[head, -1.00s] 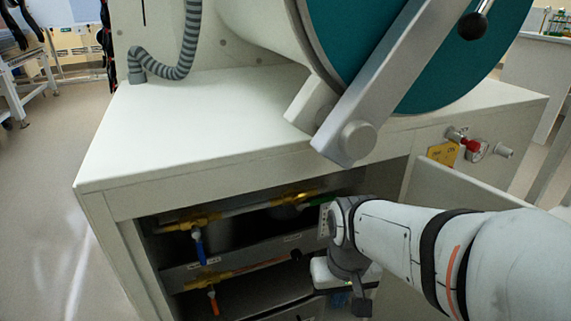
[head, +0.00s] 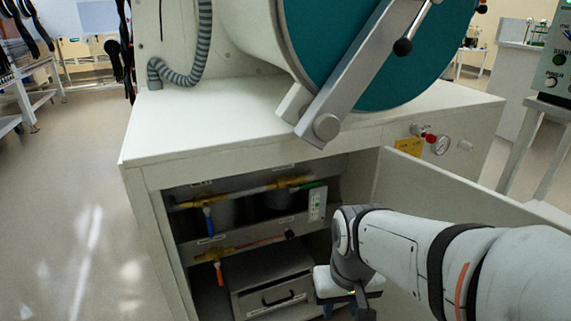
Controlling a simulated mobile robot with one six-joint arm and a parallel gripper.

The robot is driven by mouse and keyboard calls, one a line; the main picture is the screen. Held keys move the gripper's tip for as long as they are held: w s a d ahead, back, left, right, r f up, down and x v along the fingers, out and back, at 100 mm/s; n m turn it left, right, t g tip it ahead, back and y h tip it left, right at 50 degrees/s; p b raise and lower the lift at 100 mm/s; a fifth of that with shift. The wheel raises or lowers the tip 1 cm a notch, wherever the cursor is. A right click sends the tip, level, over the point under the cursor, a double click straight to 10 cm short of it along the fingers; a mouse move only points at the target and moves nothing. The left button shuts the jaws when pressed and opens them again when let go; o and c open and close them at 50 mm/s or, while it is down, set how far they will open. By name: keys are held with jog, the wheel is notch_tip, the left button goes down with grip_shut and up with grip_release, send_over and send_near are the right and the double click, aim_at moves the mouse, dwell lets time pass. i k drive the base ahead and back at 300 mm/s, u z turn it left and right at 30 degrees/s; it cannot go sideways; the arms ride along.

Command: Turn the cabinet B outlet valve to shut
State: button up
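An open cabinet holds two brass pipe runs with lever valves. On the upper run, a blue lever (head: 208,220) hangs straight down at the left, and a green lever (head: 309,186) lies along the pipe at the right. On the lower run, an orange lever (head: 219,274) hangs down at the left, and a black knob (head: 289,234) sits at the right. The labels are too small to read, so I cannot tell which is the cabinet B outlet valve. My gripper (head: 340,286) is at the cabinet opening, low and right of the levers, apart from them. Its fingers are not clear.
A grey drawer box with a black handle (head: 278,297) stands in the cabinet's bottom. The open cabinet door (head: 432,192) is at the right, behind my arm. Above are the white worktop (head: 200,128) and a round teal port door (head: 350,50). Floor at left is clear.

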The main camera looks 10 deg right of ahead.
aim_at(291, 189)
jog(key=z, duration=2.3)
jog(key=k, duration=1.45)
jog(key=u, duration=1)
jog(key=i, duration=1)
jog(key=u, duration=0.1)
